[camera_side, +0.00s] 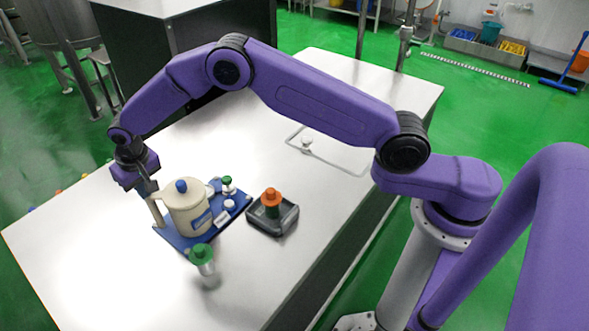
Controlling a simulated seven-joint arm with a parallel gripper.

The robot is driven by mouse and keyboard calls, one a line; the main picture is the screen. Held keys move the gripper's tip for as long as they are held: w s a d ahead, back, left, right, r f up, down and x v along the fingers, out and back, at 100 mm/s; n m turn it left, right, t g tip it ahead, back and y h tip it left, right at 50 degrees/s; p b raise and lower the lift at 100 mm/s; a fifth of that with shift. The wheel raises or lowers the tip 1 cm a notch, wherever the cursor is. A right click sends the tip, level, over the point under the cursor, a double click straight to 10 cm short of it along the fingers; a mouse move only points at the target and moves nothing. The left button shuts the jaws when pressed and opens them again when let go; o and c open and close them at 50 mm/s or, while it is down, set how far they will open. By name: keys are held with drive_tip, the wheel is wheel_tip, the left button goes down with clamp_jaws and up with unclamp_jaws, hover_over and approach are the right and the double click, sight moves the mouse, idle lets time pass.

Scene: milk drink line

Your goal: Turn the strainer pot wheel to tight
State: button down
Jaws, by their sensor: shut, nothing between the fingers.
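The cream strainer pot (188,212) stands upright on a blue base board (170,239), with a blue knob (181,186) on its lid and a blue label on its side. A pale handle or post (157,210) rises at its left. I cannot tell for sure which part is the wheel, or how it is set. My gripper (149,190) points down just left of the lid, right above the handle. Its fingers are shut with nothing between them. They are small here, and I cannot tell whether they touch the pot.
A small green-capped container (227,184) and white parts (230,205) stand on the board's right. A green-capped clear bottle (203,260) stands in front. A dark tray (283,220) holds an orange-topped bottle (270,198). A wire frame (345,164) lies behind. The table's front left is clear.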

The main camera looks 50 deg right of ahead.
wheel_tip(320, 180, up, 4)
drive_tip(key=shift+w+r, duration=0.1)
drive_tip(key=shift+w, duration=0.05)
idle(0.3)
